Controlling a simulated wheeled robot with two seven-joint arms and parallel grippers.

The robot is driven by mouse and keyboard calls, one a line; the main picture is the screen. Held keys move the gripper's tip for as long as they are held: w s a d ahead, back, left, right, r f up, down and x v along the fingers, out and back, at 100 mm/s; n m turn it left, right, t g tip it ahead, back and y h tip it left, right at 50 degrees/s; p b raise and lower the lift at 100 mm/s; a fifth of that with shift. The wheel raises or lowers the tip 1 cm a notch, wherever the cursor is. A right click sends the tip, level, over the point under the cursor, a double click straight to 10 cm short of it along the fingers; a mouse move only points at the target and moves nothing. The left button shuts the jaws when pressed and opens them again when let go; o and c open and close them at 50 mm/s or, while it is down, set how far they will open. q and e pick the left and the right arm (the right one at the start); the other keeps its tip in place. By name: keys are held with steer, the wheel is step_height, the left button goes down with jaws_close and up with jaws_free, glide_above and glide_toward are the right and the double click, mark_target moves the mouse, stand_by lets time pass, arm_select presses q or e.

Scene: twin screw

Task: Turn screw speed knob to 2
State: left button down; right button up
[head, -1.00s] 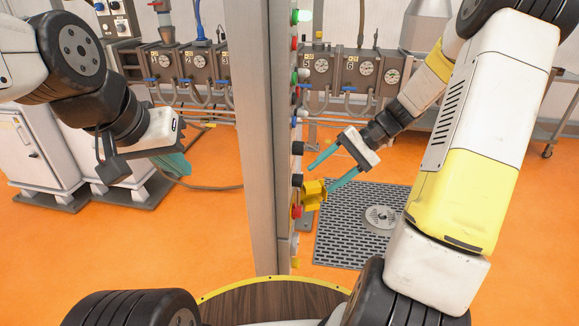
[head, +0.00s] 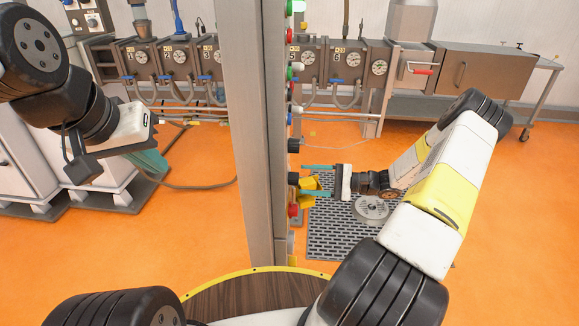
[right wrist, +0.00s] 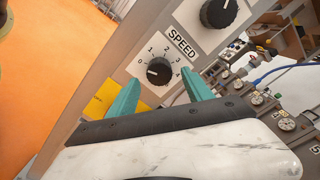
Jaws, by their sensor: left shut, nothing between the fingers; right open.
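The speed knob (right wrist: 158,71) is round and black, on a pale plate marked SPEED with a scale from 0 to 4. Its white mark points left, near 0. In the right wrist view my right gripper (right wrist: 159,78) is open, its teal fingers on either side of the knob's lower part. I cannot tell whether they touch it. In the head view the right gripper (head: 306,180) reaches the panel edge from the right, level with the lower black knob (head: 293,179). My left gripper (head: 152,160) is shut and empty, left of the column.
A tall grey column (head: 256,140) bears the panel on its right side. Another black knob (right wrist: 218,12) sits above the speed knob. A red button (head: 292,210) and a yellow part (head: 312,197) are close below the right gripper. Orange floor is open around.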

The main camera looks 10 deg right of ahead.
mark_target(294, 179)
steer(key=shift+x, duration=1.65)
steer(key=shift+c, duration=0.5)
jaws_close()
steer(key=shift+s+m, duration=0.2)
steer(key=shift+m, duration=8.7)
